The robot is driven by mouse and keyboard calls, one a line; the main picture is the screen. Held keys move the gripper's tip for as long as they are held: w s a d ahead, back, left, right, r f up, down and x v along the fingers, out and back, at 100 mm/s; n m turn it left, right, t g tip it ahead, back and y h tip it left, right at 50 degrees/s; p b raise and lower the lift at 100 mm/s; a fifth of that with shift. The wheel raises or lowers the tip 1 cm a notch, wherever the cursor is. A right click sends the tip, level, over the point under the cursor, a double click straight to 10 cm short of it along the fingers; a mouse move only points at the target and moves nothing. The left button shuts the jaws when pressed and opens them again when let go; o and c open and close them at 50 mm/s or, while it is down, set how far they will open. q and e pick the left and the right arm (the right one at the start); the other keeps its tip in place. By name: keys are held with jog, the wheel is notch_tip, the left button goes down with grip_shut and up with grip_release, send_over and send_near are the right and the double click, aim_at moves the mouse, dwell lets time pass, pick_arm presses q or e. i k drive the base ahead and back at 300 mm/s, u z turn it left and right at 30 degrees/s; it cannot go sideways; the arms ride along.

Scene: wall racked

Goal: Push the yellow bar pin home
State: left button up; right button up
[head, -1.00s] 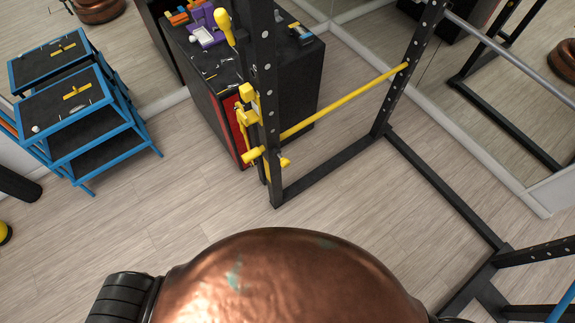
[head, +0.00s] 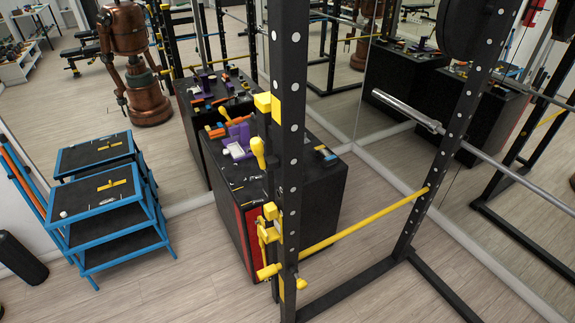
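The yellow safety bar (head: 365,222) runs from the near rack upright (head: 287,170) to the far upright (head: 440,140). A yellow pin end (head: 269,271) sticks out to the left at the foot of the near upright, and a yellow knob (head: 301,284) shows on its other side. Yellow brackets (head: 268,227) sit just above them. I cannot tell how far the pin is in. Neither of my grippers is in view.
A black cabinet (head: 320,192) with tools and a purple holder stands behind the near upright. A blue cart (head: 122,238) stands at the left. A steel barbell (head: 490,160) crosses at the right. A mirror wall is behind; open floor (head: 190,285) lies between cart and rack.

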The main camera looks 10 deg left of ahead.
aim_at(301, 285)
jog(key=u, duration=0.35)
jog(key=k, duration=0.95)
jog(key=z, duration=1.15)
